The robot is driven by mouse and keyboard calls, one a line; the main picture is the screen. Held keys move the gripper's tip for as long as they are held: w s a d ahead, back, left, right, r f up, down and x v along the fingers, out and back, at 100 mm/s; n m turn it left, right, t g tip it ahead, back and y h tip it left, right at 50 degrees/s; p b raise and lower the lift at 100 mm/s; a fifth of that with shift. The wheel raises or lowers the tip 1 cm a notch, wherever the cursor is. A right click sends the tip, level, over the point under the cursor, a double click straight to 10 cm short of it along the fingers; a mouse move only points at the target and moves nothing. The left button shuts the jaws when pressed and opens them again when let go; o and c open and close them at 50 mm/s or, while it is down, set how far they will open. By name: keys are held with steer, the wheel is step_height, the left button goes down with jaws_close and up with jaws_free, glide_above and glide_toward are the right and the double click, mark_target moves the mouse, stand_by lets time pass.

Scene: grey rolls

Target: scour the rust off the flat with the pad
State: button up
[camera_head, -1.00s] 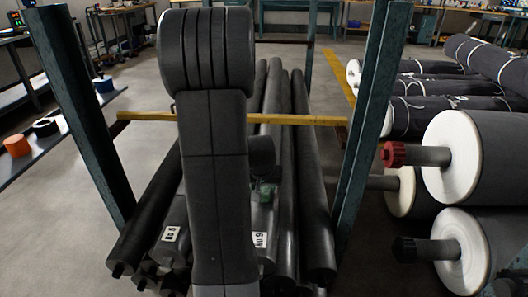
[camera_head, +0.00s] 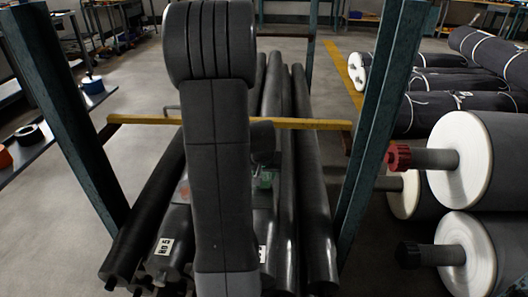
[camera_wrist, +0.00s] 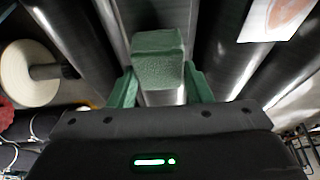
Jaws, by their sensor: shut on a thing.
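In the wrist view my gripper (camera_wrist: 160,84) has green fingers on either side of a green, rough-faced block, the pad (camera_wrist: 158,58), and is shut on it. Dark long rolls lie beyond it. A pale flat surface (camera_wrist: 252,30) with a reddish-brown patch (camera_wrist: 284,12) shows at the upper right, apart from the pad and cut by the picture edge. In the head view my arm hides most of the gripper; a bit of green (camera_head: 265,180) shows just right of it among the rolls. A small reddish spot shows left of my arm.
Blue-green posts (camera_head: 385,110) stand on both sides, with a yellow bar (camera_head: 300,123) across. Large white-ended rolls (camera_head: 465,160) with red and black knobs are stacked at the right. A bench (camera_head: 50,135) is at the left.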

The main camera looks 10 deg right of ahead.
step_height(320, 180, up, 2)
steer(key=shift+s+r, duration=0.15)
steer(key=shift+r+p, duration=2.15)
steer(key=shift+r, duration=0.3)
